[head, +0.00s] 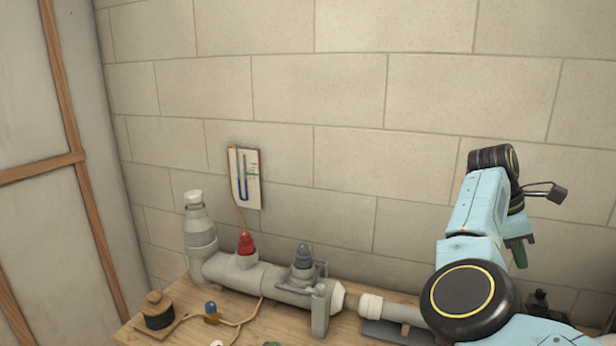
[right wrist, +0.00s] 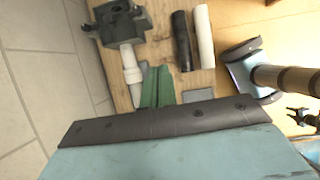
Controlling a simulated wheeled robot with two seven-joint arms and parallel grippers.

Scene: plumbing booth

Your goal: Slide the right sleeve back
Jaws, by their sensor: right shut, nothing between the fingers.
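A grey pipe run (head: 275,284) lies along the wooden bench against the wall. It ends in a white collar (head: 337,297). Across a short gap, a whitish sleeve (head: 370,306) sits around the end of the right pipe piece (head: 405,313), which runs behind my right arm. I take this to be the right sleeve. My right gripper (head: 518,252), with green fingers, hangs down above the bench at the right, apart from the sleeve. In the right wrist view its green fingers (right wrist: 157,87) are shut and empty over the bench. My left gripper is not in view.
A red-capped fitting (head: 246,245), a grey valve (head: 303,259) and an upright stub (head: 196,220) rise from the pipe. A gauge board (head: 246,178) hangs on the wall. The right wrist view shows a dark grey device (right wrist: 120,25), a black cylinder (right wrist: 181,40) and a white cylinder (right wrist: 205,37).

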